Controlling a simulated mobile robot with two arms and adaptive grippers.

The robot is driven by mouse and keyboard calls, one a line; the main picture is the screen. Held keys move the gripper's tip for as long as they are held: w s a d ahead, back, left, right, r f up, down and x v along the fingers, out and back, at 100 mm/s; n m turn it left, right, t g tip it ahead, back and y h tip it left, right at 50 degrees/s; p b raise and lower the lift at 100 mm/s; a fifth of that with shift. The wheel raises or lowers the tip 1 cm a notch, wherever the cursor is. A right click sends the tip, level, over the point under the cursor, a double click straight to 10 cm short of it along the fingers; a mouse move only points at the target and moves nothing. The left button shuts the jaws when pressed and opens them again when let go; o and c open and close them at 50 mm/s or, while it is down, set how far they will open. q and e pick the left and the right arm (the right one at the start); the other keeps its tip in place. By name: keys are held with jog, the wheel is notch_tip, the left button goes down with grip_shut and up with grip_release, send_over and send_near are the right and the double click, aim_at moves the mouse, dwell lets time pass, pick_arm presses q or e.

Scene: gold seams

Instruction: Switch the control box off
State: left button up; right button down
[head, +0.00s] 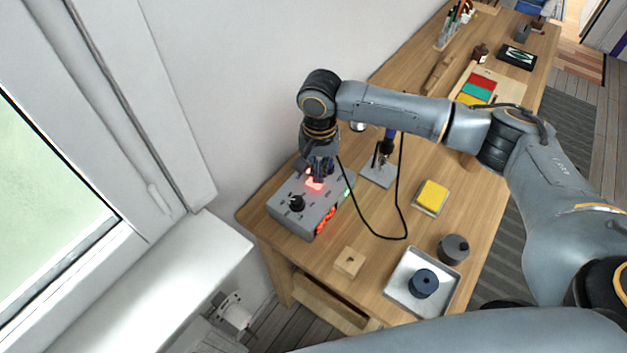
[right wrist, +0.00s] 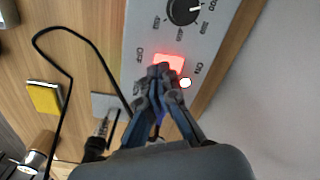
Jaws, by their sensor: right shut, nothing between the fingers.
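The grey control box (head: 316,204) sits on the near left end of the wooden bench. It also shows in the right wrist view (right wrist: 215,42), with a black knob (right wrist: 183,10) and a red-lit switch (right wrist: 168,62) between the OFF and ON labels. A small bright lamp (right wrist: 185,83) glows beside the switch. My right gripper (head: 317,177) is over the box from above, shut and empty. In the right wrist view its fingertips (right wrist: 164,76) are at the switch's edge and hide part of it; I cannot tell whether they touch. My left gripper is not in view.
A soldering iron stand (head: 378,172) with a looping black cable is close to the box. A yellow sponge (head: 432,195), a wooden block (head: 349,262) and a metal tray (head: 400,290) lie nearby. The wall is directly behind the box.

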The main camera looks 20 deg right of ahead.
jog(key=shift+s+f, duration=0.1)
jog(key=shift+f, duration=1.05)
dwell(0.8)
notch_tip(320, 180, up, 7)
jog(key=p, duration=0.9)
dwell(0.5)
